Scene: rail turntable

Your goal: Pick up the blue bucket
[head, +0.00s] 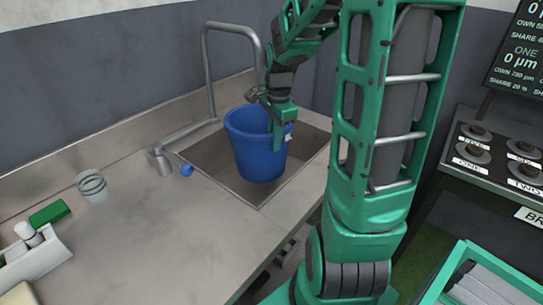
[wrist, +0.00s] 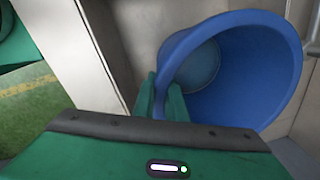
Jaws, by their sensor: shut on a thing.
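The blue bucket (head: 258,150) stands roughly upright in or just over the sink basin (head: 212,158) in the head view. My gripper (head: 277,135) comes down from above at the bucket's right side and is shut on its rim wall, with one finger showing outside. In the wrist view the bucket (wrist: 255,75) fills the right half, its open mouth facing the camera. The gripper's fingers (wrist: 160,100) pinch its near left rim there. The inside looks empty, though part of the bottom is in shade. Whether the bucket's base touches the sink floor cannot be told.
A grey tap pipe (head: 207,75) arches behind the bucket, with a blue-knobbed lever (head: 186,170) to its left. A grey cup (head: 93,186), green block (head: 49,214) and white caddy (head: 35,255) stand on the left counter. A knob panel (head: 497,155) is at right. The middle counter is clear.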

